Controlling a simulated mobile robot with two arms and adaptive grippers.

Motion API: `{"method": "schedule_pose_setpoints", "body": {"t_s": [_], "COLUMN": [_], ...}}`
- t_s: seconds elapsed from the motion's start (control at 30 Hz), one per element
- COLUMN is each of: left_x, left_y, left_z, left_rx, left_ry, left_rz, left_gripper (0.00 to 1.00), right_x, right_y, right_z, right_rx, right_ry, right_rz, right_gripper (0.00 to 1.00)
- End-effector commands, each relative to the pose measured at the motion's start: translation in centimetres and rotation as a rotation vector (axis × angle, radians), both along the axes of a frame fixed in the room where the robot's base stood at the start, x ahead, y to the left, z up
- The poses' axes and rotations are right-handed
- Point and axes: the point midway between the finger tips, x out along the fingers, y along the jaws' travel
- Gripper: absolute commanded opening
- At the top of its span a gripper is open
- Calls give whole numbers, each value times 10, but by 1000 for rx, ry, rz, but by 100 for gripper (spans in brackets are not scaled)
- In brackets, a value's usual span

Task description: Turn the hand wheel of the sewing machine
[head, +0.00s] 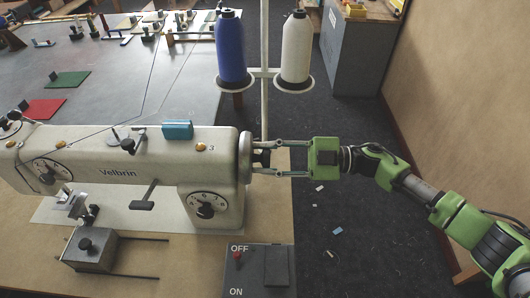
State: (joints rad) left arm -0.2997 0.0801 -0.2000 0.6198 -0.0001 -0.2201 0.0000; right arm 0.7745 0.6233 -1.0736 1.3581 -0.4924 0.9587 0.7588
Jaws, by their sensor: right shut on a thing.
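The cream sewing machine (120,171) marked "Velbrin" stands on the wooden table at the left. Its hand wheel (244,157) is a pale disc on the right end of the machine. My right gripper (259,158) comes in from the right, with its two long fingers reaching to the wheel. One finger is at the upper part and one at the lower part, and they are shut on the wheel. The exact contact at the fingertips is small and partly hidden. My left gripper is not in the picture.
A switch box (258,271) marked OFF and ON sits at the table's front edge. A blue thread cone (230,48) and a white one (297,48) stand on a rack behind the wheel. A grey cabinet (357,50) stands at the back right. Scraps lie on the dark floor.

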Motion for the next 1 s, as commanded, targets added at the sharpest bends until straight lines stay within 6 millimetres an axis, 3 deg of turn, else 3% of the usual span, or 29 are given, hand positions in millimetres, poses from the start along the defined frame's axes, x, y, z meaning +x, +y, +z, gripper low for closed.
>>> {"method": "schedule_pose_setpoints", "body": {"t_s": [0.77,0.8,0.83,1.0], "left_x": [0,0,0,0], "left_y": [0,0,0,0], "left_z": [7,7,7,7], "left_rx": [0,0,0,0], "left_ry": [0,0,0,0], "left_rz": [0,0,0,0], "left_gripper": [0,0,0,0], "right_x": [0,0,0,0], "right_y": [0,0,0,0], "right_z": [-2,-2,-2,-1], "right_rx": [-2,-2,-2,-1], "right_ry": [100,100,99,99], "right_rz": [0,0,0,0], "right_gripper": [9,41,47,47]}}
